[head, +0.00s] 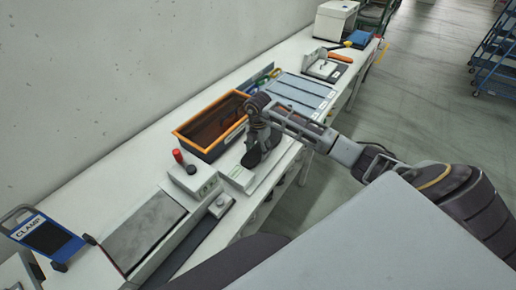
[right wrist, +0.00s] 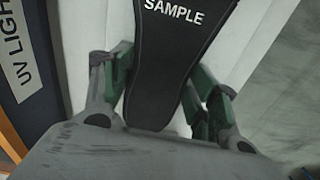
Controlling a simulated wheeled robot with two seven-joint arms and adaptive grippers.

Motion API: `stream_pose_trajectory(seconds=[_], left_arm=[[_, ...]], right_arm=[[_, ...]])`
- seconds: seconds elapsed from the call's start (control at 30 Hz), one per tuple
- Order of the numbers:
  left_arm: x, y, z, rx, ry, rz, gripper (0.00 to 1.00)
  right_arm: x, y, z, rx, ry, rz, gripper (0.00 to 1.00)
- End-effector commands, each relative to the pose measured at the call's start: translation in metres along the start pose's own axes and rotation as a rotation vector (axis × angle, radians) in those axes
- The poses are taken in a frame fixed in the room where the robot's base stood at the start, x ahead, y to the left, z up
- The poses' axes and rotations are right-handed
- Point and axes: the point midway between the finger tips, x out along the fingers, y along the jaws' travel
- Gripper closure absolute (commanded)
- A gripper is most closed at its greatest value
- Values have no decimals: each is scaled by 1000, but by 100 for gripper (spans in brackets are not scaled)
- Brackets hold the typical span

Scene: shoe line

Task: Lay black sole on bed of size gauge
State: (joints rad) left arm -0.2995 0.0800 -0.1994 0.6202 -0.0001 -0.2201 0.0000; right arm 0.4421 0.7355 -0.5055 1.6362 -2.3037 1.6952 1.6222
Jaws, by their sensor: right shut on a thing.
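My right gripper (head: 262,122) is over the white bench, just right of the orange-rimmed box. It is shut on a black sole (head: 256,153), which hangs below it in the head view. In the right wrist view the sole (right wrist: 175,60) bears the word SAMPLE, and the green-padded fingers (right wrist: 162,95) stand at both its edges. A pale low fixture (head: 238,177) lies just below the sole in the head view; I cannot tell whether it is the size gauge or whether the sole touches it. My left gripper is not in view.
The orange-rimmed box (head: 188,142) stands close left of the gripper. A control box (head: 190,180) with a red knob is nearer. A grey slotted tray (head: 302,92) lies beyond. A blue CLAMP sign (head: 45,238) stands front left. The wall borders the bench (head: 115,185).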

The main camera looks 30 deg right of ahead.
Motion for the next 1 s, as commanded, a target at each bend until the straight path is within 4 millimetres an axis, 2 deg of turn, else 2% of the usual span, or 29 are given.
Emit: stream_pose_trajectory(seconds=[0.47,0.5,0.63,0.67,1.0], left_arm=[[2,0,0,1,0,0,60],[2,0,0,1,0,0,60],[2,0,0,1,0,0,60],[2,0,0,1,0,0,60],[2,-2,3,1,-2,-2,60]], right_arm=[[3,0,0,0,-1,1,71],[3,0,0,0,-1,1,35],[3,0,0,0,-1,1,18],[3,0,0,0,-1,0,15],[4,0,0,0,0,-1,15]])
